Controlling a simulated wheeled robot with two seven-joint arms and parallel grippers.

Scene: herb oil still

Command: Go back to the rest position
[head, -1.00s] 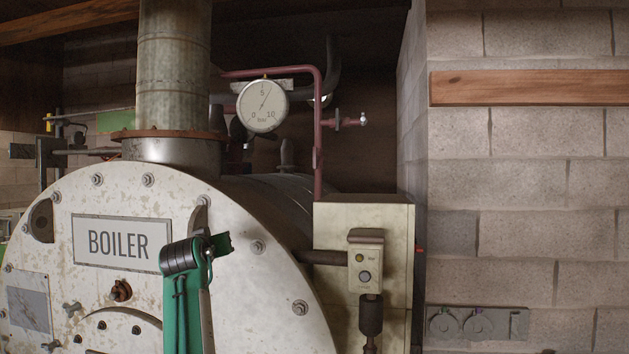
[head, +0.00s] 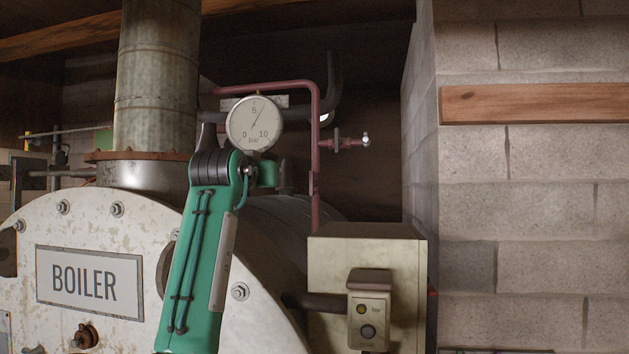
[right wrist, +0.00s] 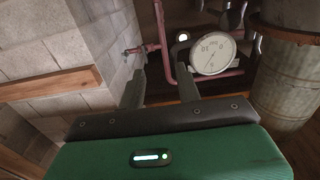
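My right gripper (right wrist: 159,82) shows in the right wrist view. Its two grey fingers are apart with nothing held between them. They point toward the red pipe and the round pressure gauge (right wrist: 212,53), which look tilted in this view. In the head view a green arm link of mine rises from the bottom centre, in front of the boiler (head: 130,215). Its top end is just below the pressure gauge (head: 254,124); I cannot tell whether they touch. The fingers are not clear in the head view. My left gripper is not in view.
A pale control box (head: 330,265) with a small button unit (head: 369,312) stands right of the boiler. The red pipe (head: 316,130) ends in a small valve (head: 352,141). A metal chimney (head: 155,85) rises at left. A block wall (head: 540,190) with a wooden beam (head: 540,103) is at right.

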